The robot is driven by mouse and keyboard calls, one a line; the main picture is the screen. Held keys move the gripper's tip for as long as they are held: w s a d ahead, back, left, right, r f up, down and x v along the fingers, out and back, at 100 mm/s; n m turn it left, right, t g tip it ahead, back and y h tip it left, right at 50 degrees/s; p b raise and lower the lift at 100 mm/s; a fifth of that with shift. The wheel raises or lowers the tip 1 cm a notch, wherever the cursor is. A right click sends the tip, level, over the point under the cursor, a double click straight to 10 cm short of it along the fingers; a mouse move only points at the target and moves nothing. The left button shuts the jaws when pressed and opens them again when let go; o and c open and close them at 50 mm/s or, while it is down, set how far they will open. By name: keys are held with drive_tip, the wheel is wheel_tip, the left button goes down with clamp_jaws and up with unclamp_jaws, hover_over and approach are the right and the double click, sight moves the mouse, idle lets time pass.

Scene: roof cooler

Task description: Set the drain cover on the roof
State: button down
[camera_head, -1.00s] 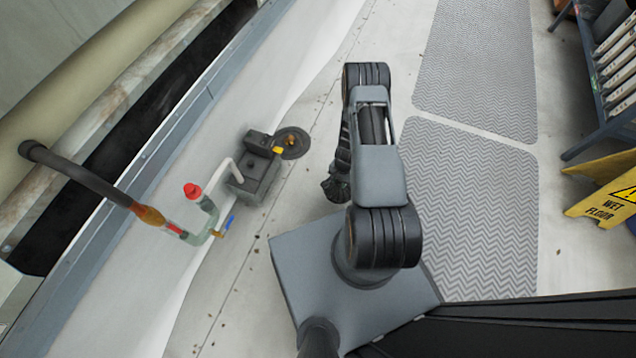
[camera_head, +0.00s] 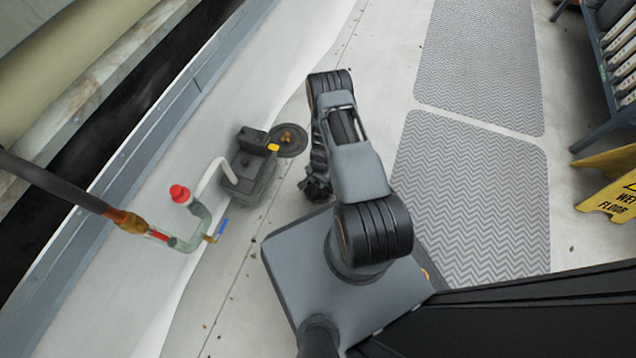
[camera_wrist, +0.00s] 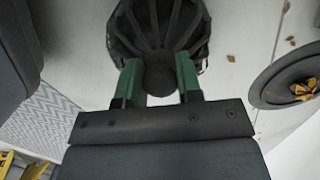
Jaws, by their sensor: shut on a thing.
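My gripper (camera_wrist: 160,82) is shut on a black domed, ribbed drain cover (camera_wrist: 158,25), with one green-padded finger on each side of its knob. In the head view the drain cover (camera_head: 316,188) hangs below my arm, dark and partly hidden by it. The round roof drain (camera_head: 289,141) lies to the left of the cover, with brown leaves in its middle. In the wrist view the drain (camera_wrist: 290,85) is at the right edge, apart from the cover, with orange-brown leaves in it.
A dark pump box (camera_head: 250,165) with a white hose stands right beside the drain. A pipe with a red-capped fitting (camera_head: 180,194) and blue-handled valve is at left.

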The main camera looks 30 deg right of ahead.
drive_tip(key=shift+f, duration=0.65)
drive_tip(key=shift+d+r, duration=0.1)
drive_tip(key=shift+d, duration=0.1)
drive_tip(key=c, duration=0.8)
unclamp_jaws()
